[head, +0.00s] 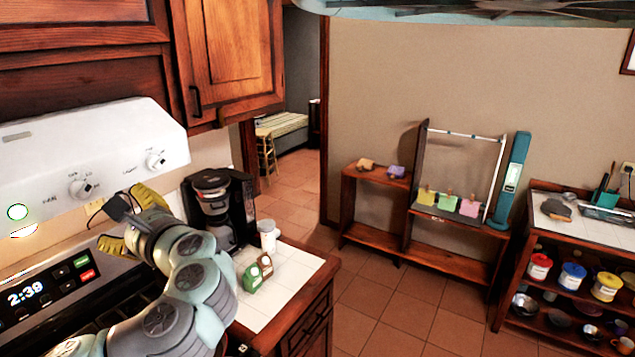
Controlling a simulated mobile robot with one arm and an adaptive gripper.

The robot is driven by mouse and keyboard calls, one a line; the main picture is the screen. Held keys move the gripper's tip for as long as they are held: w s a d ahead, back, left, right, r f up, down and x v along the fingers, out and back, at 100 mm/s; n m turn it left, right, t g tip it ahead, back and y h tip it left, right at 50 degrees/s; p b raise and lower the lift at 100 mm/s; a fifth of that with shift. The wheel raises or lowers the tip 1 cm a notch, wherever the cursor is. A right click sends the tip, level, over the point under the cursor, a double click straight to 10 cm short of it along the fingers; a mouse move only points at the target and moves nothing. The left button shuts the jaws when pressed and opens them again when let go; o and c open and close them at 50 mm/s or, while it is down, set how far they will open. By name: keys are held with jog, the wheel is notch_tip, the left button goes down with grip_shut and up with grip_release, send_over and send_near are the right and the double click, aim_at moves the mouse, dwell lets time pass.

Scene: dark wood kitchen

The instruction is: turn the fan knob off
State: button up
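The fan knob (83,187) is a small round knob on the sloped front of the white hood (110,140). It sits beside the lettering "FAN", with "OFF" and "LO" marked above it. The light knob (156,160) is farther right on the same panel. My gripper (118,218) is below and to the right of the fan knob, with a visible gap in the picture. Its two yellow fingers are spread apart with nothing seen between them. My wrist hides part of the stove behind it.
A stove panel (50,290) with a lit clock is below the hood. Cabinets (228,55) hang above. Open floor (380,300) is farther right.

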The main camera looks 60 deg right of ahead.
jog(key=w+b, duration=0.1)
jog(key=b, duration=0.1)
jog(key=p, duration=0.1)
send_near(87, 195)
jog(key=w, duration=0.2)
jog(key=shift+w+r+p, duration=0.15)
jog(key=shift+w+p, duration=0.9)
jog(key=shift+w, duration=0.65)
jog(key=shift+w+r+p, duration=0.15)
jog(key=shift+w+p, duration=0.9)
jog(key=shift+w, duration=0.7)
jog(key=shift+w+a+f+p, duration=0.1)
jog(key=shift+w+p, duration=0.1)
jog(key=shift+w, duration=0.2)
jog(key=shift+w+f+p, duration=0.1)
jog(key=shift+w+p, duration=0.05)
jog(key=shift+w, duration=0.25)
grip_shut()
jog(key=shift+a, duration=0.1)
